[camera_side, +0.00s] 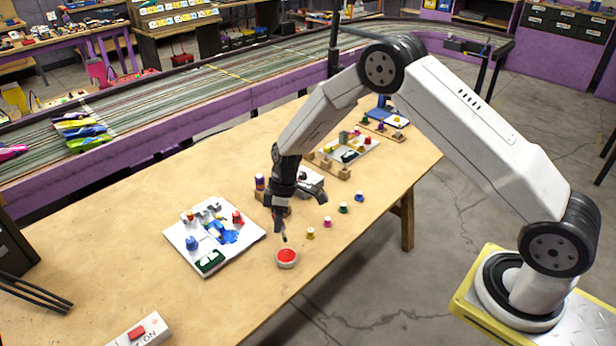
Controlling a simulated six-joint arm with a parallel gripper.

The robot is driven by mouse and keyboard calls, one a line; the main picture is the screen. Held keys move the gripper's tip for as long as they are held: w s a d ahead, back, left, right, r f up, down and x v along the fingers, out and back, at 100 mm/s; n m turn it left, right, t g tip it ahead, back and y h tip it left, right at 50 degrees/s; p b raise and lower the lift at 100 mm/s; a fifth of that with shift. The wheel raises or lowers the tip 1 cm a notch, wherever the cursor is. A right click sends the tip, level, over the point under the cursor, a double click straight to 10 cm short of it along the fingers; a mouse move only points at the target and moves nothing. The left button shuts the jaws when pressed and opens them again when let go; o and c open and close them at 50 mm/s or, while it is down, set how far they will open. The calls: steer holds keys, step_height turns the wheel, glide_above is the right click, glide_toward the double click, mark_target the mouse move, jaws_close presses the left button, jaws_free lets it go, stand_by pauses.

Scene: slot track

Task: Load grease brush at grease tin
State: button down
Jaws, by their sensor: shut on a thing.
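The grease tin (287,258) is a small round pale tin with a red top surface, standing near the front edge of the wooden table. My gripper (283,213) is above and slightly behind the tin, pointing down, shut on the grease brush. A thin dark piece (284,237), which looks like the brush, reaches down from it to just above the tin's far side. The brush is small and dark against my gripper, and I cannot tell whether its tip touches the red grease.
A white tray (180,238) with blue and red parts lies left of the tin. Small yellow (310,233), pink (327,222), green (343,208) and blue (359,197) pieces stand in a row to the right. Wooden racks stand behind. A slot track (190,95) runs along the back.

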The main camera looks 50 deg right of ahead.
steer(key=shift+f, duration=2.25)
steer(key=shift+f, duration=0.55)
stand_by(0.4)
steer(key=shift+r, duration=0.2)
steer(key=shift+r, duration=3.35)
steer(key=shift+s+d+r, duration=0.2)
steer(key=shift+r, duration=0.25)
steer(key=s+d+r+m+t, duration=0.2)
steer(key=s+d+r+m, duration=0.3)
steer(key=s+r+m, duration=0.3)
step_height(320, 180, up, 2)
steer(key=shift+s+r, duration=0.1)
steer(key=shift+s, duration=1)
